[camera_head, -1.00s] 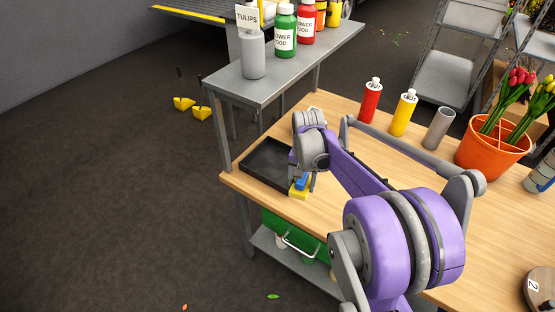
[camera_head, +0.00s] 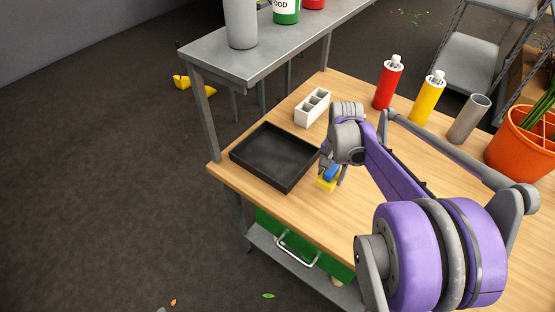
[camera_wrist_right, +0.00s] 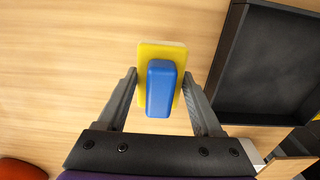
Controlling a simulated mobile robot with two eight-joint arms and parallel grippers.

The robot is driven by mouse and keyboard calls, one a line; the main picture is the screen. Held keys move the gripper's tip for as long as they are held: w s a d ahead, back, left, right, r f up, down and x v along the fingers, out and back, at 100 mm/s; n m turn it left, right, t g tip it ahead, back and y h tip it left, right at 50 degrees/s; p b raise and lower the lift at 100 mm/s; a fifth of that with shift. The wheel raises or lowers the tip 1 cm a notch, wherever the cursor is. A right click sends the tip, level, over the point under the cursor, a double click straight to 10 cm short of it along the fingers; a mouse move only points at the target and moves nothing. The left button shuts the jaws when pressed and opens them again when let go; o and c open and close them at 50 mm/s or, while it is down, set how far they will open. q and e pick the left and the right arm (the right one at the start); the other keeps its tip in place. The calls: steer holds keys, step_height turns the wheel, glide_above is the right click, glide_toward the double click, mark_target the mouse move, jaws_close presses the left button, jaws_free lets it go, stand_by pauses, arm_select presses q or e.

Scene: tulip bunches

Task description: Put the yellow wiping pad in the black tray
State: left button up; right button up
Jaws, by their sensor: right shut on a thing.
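The yellow wiping pad (camera_head: 326,184) has a blue handle (camera_head: 332,172) on top. It is just right of the black tray (camera_head: 262,172) on the wooden table. My right gripper (camera_head: 333,178) points down and is shut on the pad. In the right wrist view, the pad (camera_wrist_right: 162,50) and its blue handle (camera_wrist_right: 160,90) lie between the two fingers (camera_wrist_right: 160,80). The tray (camera_wrist_right: 265,65) is at the right there, apart from the pad, and looks empty. I cannot tell whether the pad touches the table. My left gripper is not in view.
A white compartment holder (camera_head: 313,108) stands behind the tray. A red bottle (camera_head: 388,84), a yellow bottle (camera_head: 427,99), a grey cylinder (camera_head: 468,119) and an orange pot (camera_head: 520,145) stand along the back right. A raised grey shelf (camera_head: 285,50) is beyond the tray.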

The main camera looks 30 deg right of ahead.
steer(key=p, duration=0.1)
glide_above(282, 161)
steer(key=shift+s, duration=0.1)
step_height(282, 161, down, 4)
steer(key=shift+r, duration=0.15)
steer(key=o, duration=1.5)
